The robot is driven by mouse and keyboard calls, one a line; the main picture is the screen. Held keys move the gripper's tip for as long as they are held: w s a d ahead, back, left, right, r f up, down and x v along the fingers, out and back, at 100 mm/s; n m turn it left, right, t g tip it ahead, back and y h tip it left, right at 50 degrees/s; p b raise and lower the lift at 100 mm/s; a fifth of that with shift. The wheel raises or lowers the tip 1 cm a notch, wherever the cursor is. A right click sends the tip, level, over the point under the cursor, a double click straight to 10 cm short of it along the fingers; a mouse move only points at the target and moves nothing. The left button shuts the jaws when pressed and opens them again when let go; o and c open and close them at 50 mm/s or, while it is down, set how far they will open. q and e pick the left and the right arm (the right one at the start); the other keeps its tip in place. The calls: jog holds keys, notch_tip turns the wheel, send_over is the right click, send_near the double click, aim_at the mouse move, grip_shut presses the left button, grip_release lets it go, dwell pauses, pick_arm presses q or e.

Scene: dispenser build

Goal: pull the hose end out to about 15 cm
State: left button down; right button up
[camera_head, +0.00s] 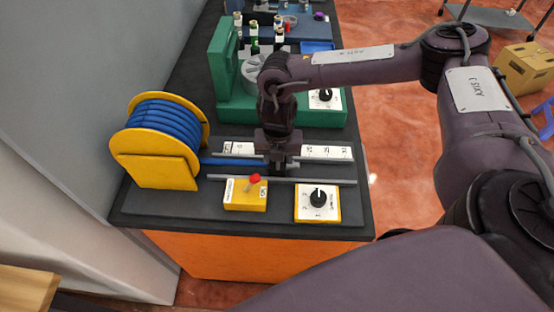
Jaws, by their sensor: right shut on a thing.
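A yellow reel (155,165) wound with blue hose (168,124) stands at the left of the dark bench top. The hose runs out from the reel to the right as a straight blue length (230,162), between two grey rails (300,181). White scale labels with figures (327,152) lie behind the rails. My right gripper (276,167) points down over the rails, shut on the hose near its end. The gripper hides the hose end and the middle of the scale. My left gripper is not in view.
In front of the rails are a yellow box with a red-tipped lever (246,194) and a yellow box with a black knob (318,203). A green machine (227,73) with another knob (325,96) stands behind. Bottles and a blue tray (317,46) are further back.

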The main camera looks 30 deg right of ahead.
aim_at(291, 170)
jog(key=shift+s+d+p, duration=0.25)
jog(key=shift+s+d, duration=0.2)
jog(key=shift+d, duration=0.25)
jog(key=shift+s+d+p, duration=0.25)
jog(key=shift+s+d, duration=0.15)
jog(key=shift+d, duration=0.3)
dwell(0.6)
jog(key=o, duration=1.2)
jog(key=shift+s, duration=0.1)
jog(key=shift+r, duration=0.2)
notch_tip(291, 170, up, 7)
jog(key=shift+r+b, duration=0.2)
jog(key=shift+b, duration=0.2)
